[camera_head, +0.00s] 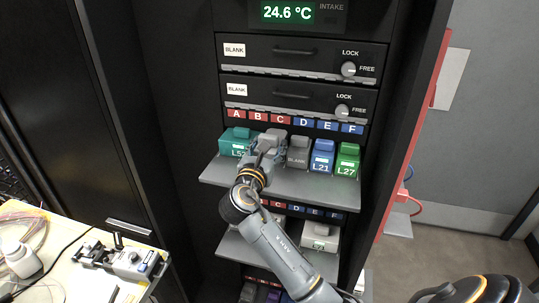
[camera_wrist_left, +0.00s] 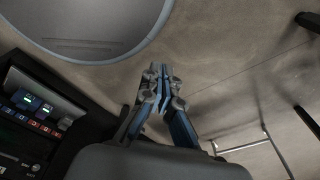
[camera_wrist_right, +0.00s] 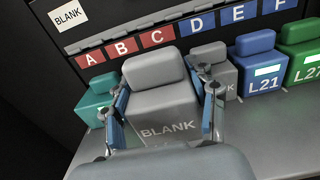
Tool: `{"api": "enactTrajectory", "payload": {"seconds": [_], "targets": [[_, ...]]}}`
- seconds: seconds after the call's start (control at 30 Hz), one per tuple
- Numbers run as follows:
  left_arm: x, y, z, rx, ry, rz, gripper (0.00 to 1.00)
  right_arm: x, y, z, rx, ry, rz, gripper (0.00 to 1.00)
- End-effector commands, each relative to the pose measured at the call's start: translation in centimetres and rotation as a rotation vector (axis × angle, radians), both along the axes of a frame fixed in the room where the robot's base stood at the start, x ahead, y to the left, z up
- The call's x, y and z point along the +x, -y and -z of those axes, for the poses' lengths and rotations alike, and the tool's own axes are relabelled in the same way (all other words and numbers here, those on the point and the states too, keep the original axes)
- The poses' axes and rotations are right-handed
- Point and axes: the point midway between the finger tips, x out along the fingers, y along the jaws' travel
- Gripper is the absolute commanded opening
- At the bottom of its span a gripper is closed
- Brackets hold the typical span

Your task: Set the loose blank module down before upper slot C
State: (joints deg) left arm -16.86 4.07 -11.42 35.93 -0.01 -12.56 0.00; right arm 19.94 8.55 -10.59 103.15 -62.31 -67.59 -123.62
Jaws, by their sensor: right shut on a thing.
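My right gripper (camera_head: 262,152) is at the upper shelf. In the right wrist view my right gripper (camera_wrist_right: 165,92) is shut on a grey blank module (camera_wrist_right: 160,98), one blue finger on each side. The module is upright, below and in front of the red B and C labels (camera_wrist_right: 157,36). I cannot tell whether its base touches the shelf. In the head view the gripper and arm partly hide it. A second grey blank module (camera_head: 298,150) stands under D, to the right. My left gripper (camera_wrist_left: 158,88) shows only in the left wrist view, its fingers together and empty over the floor.
A teal module (camera_head: 236,141) stands at A. A blue module L21 (camera_head: 322,156) and a green module L27 (camera_head: 347,159) stand at E and F. The grey shelf (camera_head: 310,187) has a bare front strip. A lower shelf holds a pale module (camera_head: 320,236). A side table stands left.

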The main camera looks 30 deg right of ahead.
Motion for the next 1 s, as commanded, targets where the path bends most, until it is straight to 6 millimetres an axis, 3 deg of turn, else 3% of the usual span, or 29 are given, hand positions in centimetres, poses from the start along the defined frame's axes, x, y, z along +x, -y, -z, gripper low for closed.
{"api": "enactTrajectory", "payload": {"seconds": [0.3, 0.67, 0.7, 0.8, 1.0], "targets": [[-0.3, -0.4, -1.2, 0.005, -0.004, 0.004, 0.0, 0.4, 0.5, 3.5, -0.002, -0.005, 0.001, 0.23], [-1.1, -0.8, -1.0, 0.01, -0.017, 0.004, 0.0, 0.4, 0.5, 4.0, -0.002, -0.002, 0.001, 0.23], [-1.1, -0.8, -1.0, 0.01, -0.017, 0.004, 0.0, 0.4, 0.5, 4.1, -0.001, -0.003, 0.001, 0.6], [-1.1, -0.8, -1.0, 0.01, -0.017, 0.004, 0.0, 0.4, 0.4, 4.1, -0.001, -0.002, 0.001, 0.8], [-1.0, -0.8, -1.0, 0.011, -0.016, 0.003, 0.0, 0.4, 0.4, 4.0, -0.001, -0.002, 0.001, 0.81]]}}
